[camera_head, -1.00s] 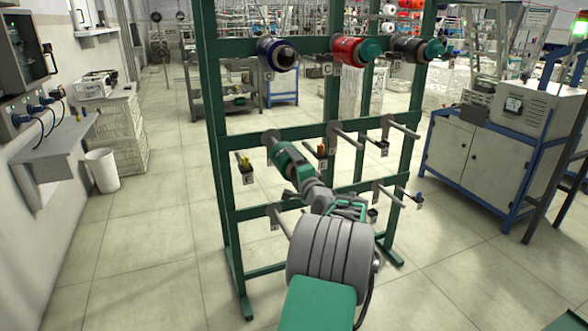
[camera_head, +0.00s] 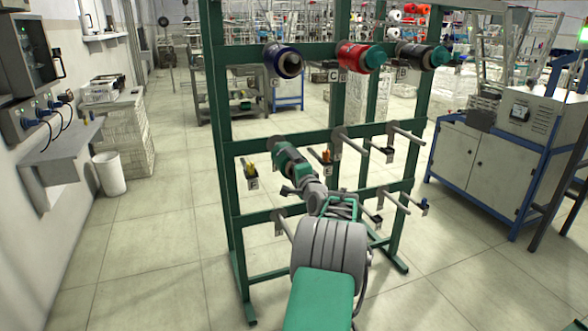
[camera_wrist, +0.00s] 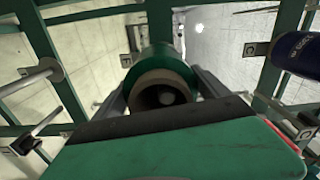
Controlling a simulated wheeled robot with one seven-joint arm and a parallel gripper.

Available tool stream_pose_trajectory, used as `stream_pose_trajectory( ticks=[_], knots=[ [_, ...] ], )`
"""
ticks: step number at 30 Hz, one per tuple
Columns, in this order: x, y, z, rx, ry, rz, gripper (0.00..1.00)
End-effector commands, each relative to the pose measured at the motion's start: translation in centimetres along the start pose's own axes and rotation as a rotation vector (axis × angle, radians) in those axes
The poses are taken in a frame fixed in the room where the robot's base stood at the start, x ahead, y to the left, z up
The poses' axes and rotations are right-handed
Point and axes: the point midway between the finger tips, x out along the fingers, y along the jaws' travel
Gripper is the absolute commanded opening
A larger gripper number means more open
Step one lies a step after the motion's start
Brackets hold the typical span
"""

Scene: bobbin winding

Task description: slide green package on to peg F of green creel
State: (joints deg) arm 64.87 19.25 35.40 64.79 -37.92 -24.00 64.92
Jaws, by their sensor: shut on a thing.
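The green package (camera_head: 292,161) is held at the left end of the creel's middle row, in front of the round grey base of peg F. The label F (camera_head: 253,184) shows just below left. My gripper (camera_head: 309,188) is shut on the package from the near side. In the wrist view the package (camera_wrist: 160,58) sits between my two fingers (camera_wrist: 163,82), its open tube end facing the camera. A pale round spot inside the tube looks like the peg's tip, so the package seems to be around the peg. The green creel (camera_head: 222,150) stands upright; most of peg F is hidden.
Blue (camera_head: 284,61), red (camera_head: 358,57) and black (camera_head: 420,54) packages hang on the top row. Bare pegs stick out to the right (camera_head: 408,134) and below (camera_head: 397,202). A small holder with yellow items (camera_head: 250,170) hangs left of the package.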

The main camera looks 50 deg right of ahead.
Motion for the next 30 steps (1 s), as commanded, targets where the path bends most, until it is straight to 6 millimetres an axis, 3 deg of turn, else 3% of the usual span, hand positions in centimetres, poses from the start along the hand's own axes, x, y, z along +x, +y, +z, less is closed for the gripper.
stream_pose_trajectory(
  ticks=[13, 30],
  knots=[
    [0.7, -0.2, 0.0, -0.002, 0.000, -0.003, 0.29],
    [3.9, -0.3, 0.0, -0.002, 0.000, -0.004, 0.29]
  ],
)
